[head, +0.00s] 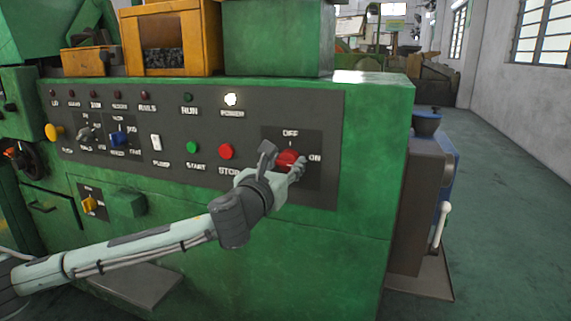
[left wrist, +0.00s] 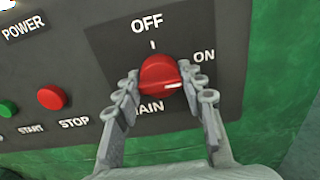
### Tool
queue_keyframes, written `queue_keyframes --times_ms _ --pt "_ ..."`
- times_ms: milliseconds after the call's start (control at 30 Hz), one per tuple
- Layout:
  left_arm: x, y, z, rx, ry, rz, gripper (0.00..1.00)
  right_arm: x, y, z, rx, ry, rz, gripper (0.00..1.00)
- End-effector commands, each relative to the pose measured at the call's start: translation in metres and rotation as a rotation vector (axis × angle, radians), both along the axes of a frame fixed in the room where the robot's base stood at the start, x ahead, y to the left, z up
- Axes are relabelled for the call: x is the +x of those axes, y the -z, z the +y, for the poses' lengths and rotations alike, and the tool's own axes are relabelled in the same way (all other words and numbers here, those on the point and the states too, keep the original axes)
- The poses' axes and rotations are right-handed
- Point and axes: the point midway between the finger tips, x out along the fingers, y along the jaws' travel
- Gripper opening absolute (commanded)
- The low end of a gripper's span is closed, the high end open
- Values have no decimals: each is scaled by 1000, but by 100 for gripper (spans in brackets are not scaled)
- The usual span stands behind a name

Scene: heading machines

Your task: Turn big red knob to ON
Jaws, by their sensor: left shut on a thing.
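The big red knob (head: 288,160) is on the dark control panel, with OFF above it and ON to its right. In the left wrist view the knob (left wrist: 158,75) shows a white mark on its right side, pointing right, a little below the ON label (left wrist: 204,56). My left gripper (head: 277,160) is at the knob, its fingers partly hiding it. In the left wrist view my left gripper's fingers (left wrist: 158,92) stand on the left and right sides of the knob, shut on it. My right gripper is in neither view.
A red STOP button (head: 227,152) and a green START button (head: 193,148) sit left of the knob. The POWER lamp (head: 231,99) glows white. A blue and brown machine (head: 425,190) with a white-handled lever stands to the right, beside open floor.

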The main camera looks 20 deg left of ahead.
Motion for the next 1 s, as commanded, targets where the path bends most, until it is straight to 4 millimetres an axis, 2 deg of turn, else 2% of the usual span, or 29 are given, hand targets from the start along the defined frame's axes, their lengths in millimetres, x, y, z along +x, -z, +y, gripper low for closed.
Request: queue_keyframes --times_ms 300,333,467,833,1000 --pt "0 0 0 1 0 1 11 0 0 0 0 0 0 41" --pt "0 0 0 1 0 1 43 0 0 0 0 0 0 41" --pt "0 0 0 1 0 1 59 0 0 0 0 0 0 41" --pt "-3 0 0 1 0 1 61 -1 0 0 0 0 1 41" --pt "-27 1 1 2 1 1 61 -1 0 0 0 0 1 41"
